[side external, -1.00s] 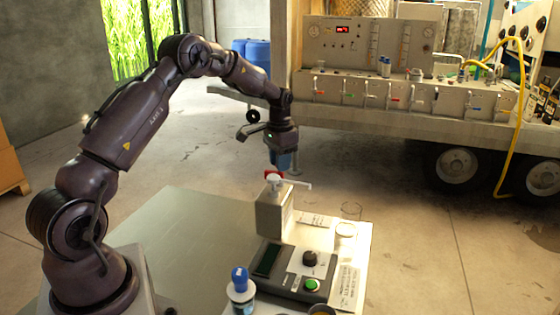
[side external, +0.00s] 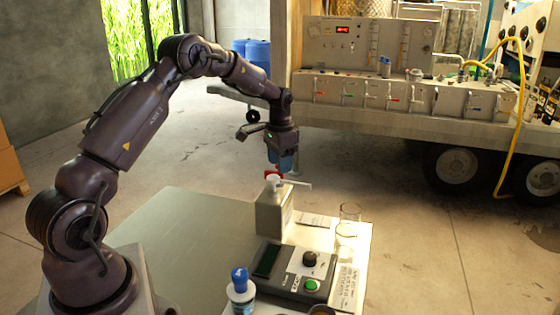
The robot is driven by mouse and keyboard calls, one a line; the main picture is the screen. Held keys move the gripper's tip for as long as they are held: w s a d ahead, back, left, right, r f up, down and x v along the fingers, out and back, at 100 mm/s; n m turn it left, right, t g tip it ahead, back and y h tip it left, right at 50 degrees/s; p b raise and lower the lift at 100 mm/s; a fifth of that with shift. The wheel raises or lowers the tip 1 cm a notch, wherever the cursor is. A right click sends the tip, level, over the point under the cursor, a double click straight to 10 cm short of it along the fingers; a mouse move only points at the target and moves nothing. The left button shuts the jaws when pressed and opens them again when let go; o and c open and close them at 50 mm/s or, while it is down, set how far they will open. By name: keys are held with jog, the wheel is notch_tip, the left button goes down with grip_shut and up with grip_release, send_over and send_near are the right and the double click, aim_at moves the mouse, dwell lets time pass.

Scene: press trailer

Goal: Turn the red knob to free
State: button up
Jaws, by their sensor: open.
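The red knob (side external: 274,171) sits low between my gripper and the top of a grey box-shaped dispenser with a white nozzle; only a little red shows. My gripper (side external: 281,165) points down right over it, with blue fingers. The fingers are open. Whether they touch the knob or stand around it, I cannot tell from this side. The dispenser (side external: 271,212) stands upright on the table, its white spout (side external: 297,183) pointing right.
A control unit (side external: 290,272) with a black knob and green button stands in front of the dispenser. A blue-capped bottle (side external: 240,288) is near the front edge. Clear glasses (side external: 349,212) stand at the right. The table's left part (side external: 185,225) is bare.

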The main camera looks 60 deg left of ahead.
notch_tip(320, 180, up, 13)
dwell(0.4)
jog(key=shift+w, duration=0.1)
dwell(0.3)
jog(key=s+d+r+t, duration=0.2)
jog(key=s+d+r, duration=0.1)
jog(key=s+d, duration=0.9)
jog(key=s+d+r+t, duration=0.2)
jog(key=s+d+t, duration=0.1)
jog(key=s+d, duration=1)
jog(key=shift+s+d+r+t, duration=0.2)
jog(key=shift+d+r+t, duration=0.1)
jog(key=shift+d+r, duration=0.1)
